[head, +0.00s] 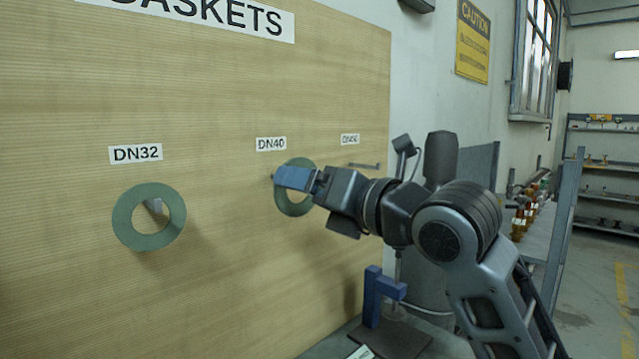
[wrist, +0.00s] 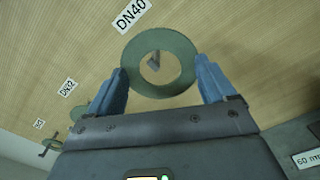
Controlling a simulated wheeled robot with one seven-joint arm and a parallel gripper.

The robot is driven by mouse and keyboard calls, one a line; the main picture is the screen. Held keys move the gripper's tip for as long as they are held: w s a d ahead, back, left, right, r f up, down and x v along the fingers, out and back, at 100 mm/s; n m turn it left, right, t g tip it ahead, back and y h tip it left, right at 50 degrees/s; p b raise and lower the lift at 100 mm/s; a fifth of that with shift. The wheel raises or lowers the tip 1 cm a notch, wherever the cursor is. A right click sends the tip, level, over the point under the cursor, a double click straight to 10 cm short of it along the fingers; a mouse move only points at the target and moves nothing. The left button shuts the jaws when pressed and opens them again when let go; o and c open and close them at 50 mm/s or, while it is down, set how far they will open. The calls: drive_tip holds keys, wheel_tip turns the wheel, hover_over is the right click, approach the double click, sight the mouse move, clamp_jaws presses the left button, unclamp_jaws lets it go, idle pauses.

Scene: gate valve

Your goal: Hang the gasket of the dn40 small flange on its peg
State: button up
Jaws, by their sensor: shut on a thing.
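My gripper (head: 277,177) is shut on a green ring gasket (head: 289,208), just below the DN40 label (head: 271,143) on the wooden board. In the wrist view my two blue fingers (wrist: 161,66) sit apart, one at each side of the gasket (wrist: 158,94), which lies between them. The grey DN40 peg (wrist: 153,60) shows through the gasket's hole, seen from the front. I cannot tell how far the peg reaches into the hole. In the head view my fingers cover the middle of the gasket and hide this peg.
An empty peg (head: 365,165) sticks out under the rightmost label (head: 350,139). A blue stand (head: 373,300) stands below my arm. The board (head: 220,270) is clear below the DN40 spot.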

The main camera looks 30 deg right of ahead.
drive_tip(key=shift+w+a+f, duration=0.15)
drive_tip(key=shift+w, duration=0.4)
drive_tip(key=shift+w+a+f, duration=0.15)
drive_tip(key=shift+w, duration=0.35)
drive_tip(key=shift+w+f+b, duration=0.3)
drive_tip(key=shift+w+b, duration=0.1)
drive_tip(key=shift+b, duration=0.2)
drive_tip(key=shift+a, duration=0.1)
drive_tip(key=o, duration=0.8)
drive_tip(key=shift+o, duration=0.2)
